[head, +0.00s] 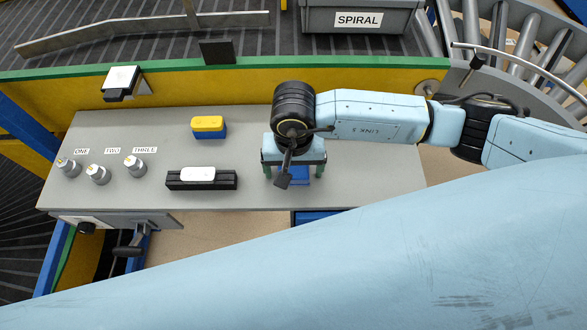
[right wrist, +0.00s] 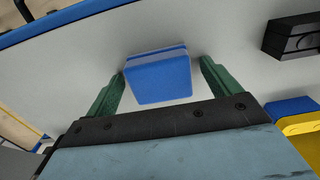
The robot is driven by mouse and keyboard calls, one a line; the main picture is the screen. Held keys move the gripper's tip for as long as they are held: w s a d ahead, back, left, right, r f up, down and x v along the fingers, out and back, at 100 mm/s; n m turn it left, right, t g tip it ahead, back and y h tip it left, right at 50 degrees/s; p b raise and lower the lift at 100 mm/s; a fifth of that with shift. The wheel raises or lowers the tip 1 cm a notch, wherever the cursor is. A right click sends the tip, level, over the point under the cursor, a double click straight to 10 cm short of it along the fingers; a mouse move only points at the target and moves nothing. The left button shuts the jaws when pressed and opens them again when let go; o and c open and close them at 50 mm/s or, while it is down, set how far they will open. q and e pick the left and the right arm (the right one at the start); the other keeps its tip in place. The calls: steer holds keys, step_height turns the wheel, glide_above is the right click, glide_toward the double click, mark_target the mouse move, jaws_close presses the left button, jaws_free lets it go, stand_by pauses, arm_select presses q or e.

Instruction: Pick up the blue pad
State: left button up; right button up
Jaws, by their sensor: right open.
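The blue pad (head: 297,179) lies on the grey table top, mostly hidden under my right gripper (head: 292,173) in the head view. In the right wrist view the blue pad (right wrist: 158,78) shows as a blue block with a paler upper band. My right gripper (right wrist: 163,72) is open there, with one green finger on each side of the pad. A gap shows between each finger and the pad. I cannot tell how high the fingertips are above the table. My left gripper is not in view.
On the grey table (head: 130,195) stand a yellow-and-blue block (head: 208,127), a black holder (head: 202,183) with a white piece, and several labelled knobs (head: 97,174). A yellow wall with a green top edge (head: 180,67) runs behind. A grey SPIRAL bin (head: 360,17) stands beyond it.

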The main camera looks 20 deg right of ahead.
mark_target(293, 168)
steer(key=c, duration=1.1)
step_height(293, 168, up, 10)
steer(key=shift+r, duration=0.1)
steer(key=shift+c, duration=0.2)
steer(key=o, duration=0.5)
steer(key=c, duration=0.5)
steer(key=shift+o, duration=0.2)
steer(key=w+d+r+n, duration=0.3)
steer(key=w+d+r, duration=0.4)
steer(key=d, duration=0.3)
steer(key=shift+w, duration=0.3)
steer(key=shift+d, duration=0.1)
